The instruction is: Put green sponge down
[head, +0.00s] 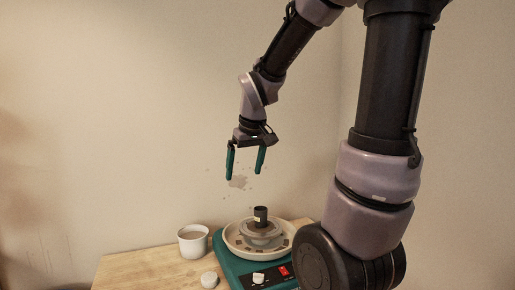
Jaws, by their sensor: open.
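My gripper (245,174) is open and empty, pointing down with its two green fingers apart. It is in the air above the pottery wheel (230,257), a green machine with a pale round basin. A small dark upright cylinder (261,219) with a pale mark stands at the middle of the wheel, below my gripper and apart from it. I cannot tell whether this cylinder is the green sponge. No other thing that looks like a green sponge shows.
A white cup (194,250) with brown contents stands left of the wheel on the wooden table (150,271). A small pale round object (209,279) lies in front of the cup. The table's left part is clear. A stained wall (150,100) rises behind.

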